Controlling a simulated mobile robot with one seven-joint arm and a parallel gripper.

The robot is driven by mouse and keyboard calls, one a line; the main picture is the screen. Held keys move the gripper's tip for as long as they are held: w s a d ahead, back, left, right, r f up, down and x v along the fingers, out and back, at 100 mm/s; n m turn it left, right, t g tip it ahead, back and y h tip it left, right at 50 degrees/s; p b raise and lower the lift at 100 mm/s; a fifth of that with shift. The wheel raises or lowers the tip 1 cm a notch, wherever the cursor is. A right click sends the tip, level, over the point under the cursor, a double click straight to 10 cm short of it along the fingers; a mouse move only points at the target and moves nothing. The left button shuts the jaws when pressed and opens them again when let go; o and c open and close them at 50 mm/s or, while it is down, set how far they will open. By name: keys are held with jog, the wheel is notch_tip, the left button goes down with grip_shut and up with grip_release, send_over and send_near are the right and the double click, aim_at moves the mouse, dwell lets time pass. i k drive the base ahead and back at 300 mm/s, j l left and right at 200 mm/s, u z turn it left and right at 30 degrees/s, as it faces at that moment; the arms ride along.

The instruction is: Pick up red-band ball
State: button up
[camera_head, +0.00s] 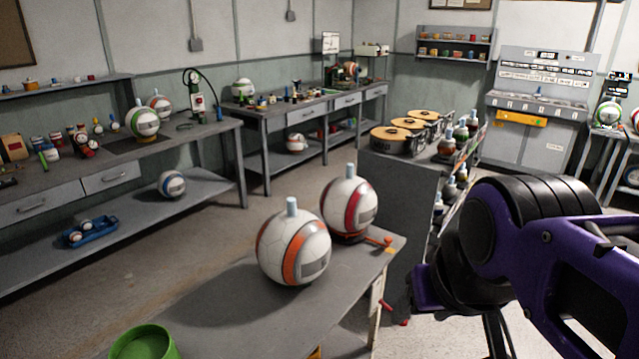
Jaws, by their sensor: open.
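The red-band ball (349,206) is white with a dark red band, a grey patch and a pale blue stub on top. It stands at the far right of the near grey table (225,305). An orange-band ball (293,247) of the same kind stands in front of it and to its left, and overlaps its lower left edge in the picture. My purple and black arm reaches in from the right. My gripper (499,335) hangs at the lower right, partly cut off by the bottom edge. It is open, and apart from both balls.
A green round container (144,343) stands at the table's front left. A small red-and-orange lever (379,241) sits at the table's right edge. A dark cabinet (398,204) stands behind, with a shelf of bottles beside it. Open floor lies to the left.

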aim_at(349, 202)
jog(key=u, duration=0.55)
jog(key=i+l+u, duration=0.1)
jog(key=l+u, duration=0.9)
jog(key=l, duration=0.6)
